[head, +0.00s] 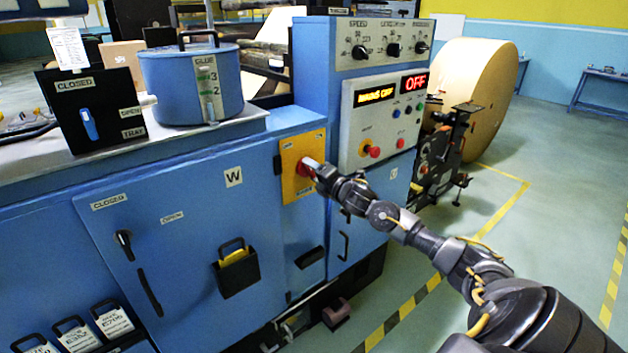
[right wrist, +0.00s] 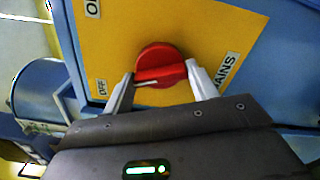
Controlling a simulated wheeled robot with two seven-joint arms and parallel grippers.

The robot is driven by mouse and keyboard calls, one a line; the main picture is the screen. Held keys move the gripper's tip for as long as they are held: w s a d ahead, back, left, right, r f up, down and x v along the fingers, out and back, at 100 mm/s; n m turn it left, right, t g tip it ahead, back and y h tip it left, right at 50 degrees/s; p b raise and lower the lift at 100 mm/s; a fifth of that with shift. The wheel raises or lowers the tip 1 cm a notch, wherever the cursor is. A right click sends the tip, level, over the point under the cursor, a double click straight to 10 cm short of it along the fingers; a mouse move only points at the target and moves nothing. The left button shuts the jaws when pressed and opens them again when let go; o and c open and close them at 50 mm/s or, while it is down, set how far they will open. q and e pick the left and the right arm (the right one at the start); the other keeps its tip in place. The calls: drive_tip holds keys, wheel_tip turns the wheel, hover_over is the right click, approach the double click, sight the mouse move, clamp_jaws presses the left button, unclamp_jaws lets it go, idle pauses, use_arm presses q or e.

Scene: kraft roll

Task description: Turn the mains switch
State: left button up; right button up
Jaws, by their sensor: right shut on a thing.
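The mains switch (right wrist: 161,66) is a red round knob with a raised bar, set on a yellow plate (right wrist: 225,25). In the right wrist view the plate carries labels reading OFF and MAINS, and another that is cut off. In the head view the yellow plate (head: 291,186) is on the blue machine's front, and the knob is mostly hidden by my gripper. My right gripper (head: 314,166) is at the knob; its fingers in the right wrist view (right wrist: 160,82) are shut on the knob's bar, one on each side. My left gripper is not in view.
A control panel (head: 383,118) right of the plate shows a lit OFF display. A blue glue pot (head: 180,85) and a black box (head: 88,125) stand on the machine top. A large kraft roll (head: 480,95) is behind. Open floor lies to the right.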

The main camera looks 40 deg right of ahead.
drive_tip(key=n+b, duration=0.2)
drive_tip(key=n, duration=0.1)
drive_tip(key=shift+f, duration=0.15)
drive_tip(key=shift+n+b, duration=0.4)
drive_tip(key=shift+b, duration=0.2)
drive_tip(key=shift+n, duration=0.3)
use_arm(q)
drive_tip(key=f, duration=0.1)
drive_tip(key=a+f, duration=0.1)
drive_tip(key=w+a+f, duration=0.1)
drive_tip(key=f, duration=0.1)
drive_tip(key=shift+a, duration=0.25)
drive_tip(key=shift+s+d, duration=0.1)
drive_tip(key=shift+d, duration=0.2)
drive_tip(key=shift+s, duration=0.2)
use_arm(e)
drive_tip(key=o, duration=1)
